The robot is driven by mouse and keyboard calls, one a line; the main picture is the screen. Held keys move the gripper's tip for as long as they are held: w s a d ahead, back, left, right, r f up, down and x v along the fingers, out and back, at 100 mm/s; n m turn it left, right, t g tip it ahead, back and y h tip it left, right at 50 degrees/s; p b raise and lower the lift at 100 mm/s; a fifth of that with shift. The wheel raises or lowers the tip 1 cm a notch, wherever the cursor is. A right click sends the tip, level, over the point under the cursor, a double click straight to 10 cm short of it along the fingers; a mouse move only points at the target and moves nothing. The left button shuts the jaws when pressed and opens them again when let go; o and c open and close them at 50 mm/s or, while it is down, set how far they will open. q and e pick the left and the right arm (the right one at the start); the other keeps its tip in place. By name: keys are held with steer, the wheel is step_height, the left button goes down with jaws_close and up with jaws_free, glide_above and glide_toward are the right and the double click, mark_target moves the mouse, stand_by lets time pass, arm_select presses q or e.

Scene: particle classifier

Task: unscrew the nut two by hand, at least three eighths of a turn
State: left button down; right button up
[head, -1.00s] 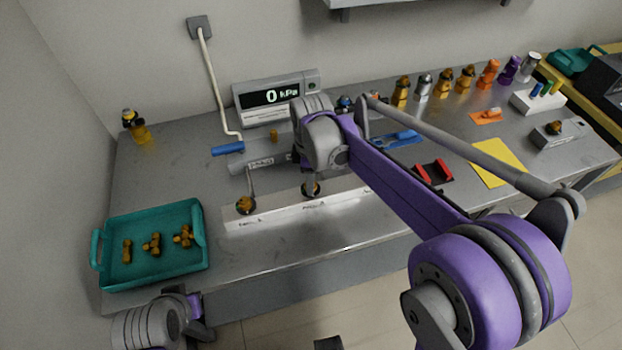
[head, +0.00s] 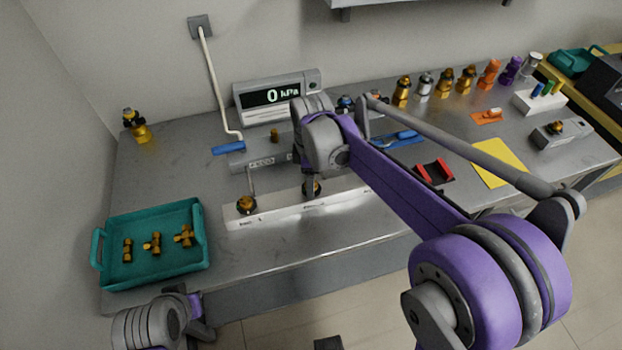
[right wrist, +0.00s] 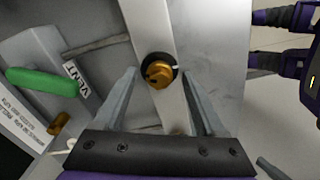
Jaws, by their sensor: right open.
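Nut two appears to be the round brass nut (right wrist: 158,73) in a dark ring on the white strip (right wrist: 150,30). In the head view this nut (head: 311,189) is partly hidden under my right gripper (head: 311,178). In the right wrist view my right gripper (right wrist: 158,84) is open, with one finger on each side of the nut and a visible gap to both. Another brass nut (head: 246,204) is at the strip's left end. My left gripper (head: 198,312) is low at the left, in front of the table; its jaws are unclear.
A teal tray (head: 100,262) with brass fittings stands at the table's left. A gauge (head: 275,96) reads 0 kPa. A blue handle (head: 228,149) is behind the strip; a green handle (right wrist: 42,82) by a VENT label shows in the wrist view. The table's front strip is clear.

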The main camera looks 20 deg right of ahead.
step_height(320, 180, up, 11)
steer(key=shift+p, duration=0.4)
stand_by(0.5)
steer(key=s+d+f+m+t+p, duration=0.1)
steer(key=s+d+f+m+t, duration=0.1)
steer(key=s+f+m, duration=0.2)
steer(key=s+d+f+m+t+p, duration=0.1)
steer(key=s+d+f+m+t, duration=0.1)
steer(key=s+m, duration=0.8)
steer(key=s+f+t, duration=0.1)
steer(key=s+f, duration=0.1)
steer(key=s, duration=0.4)
steer(key=shift+d+p, duration=0.4)
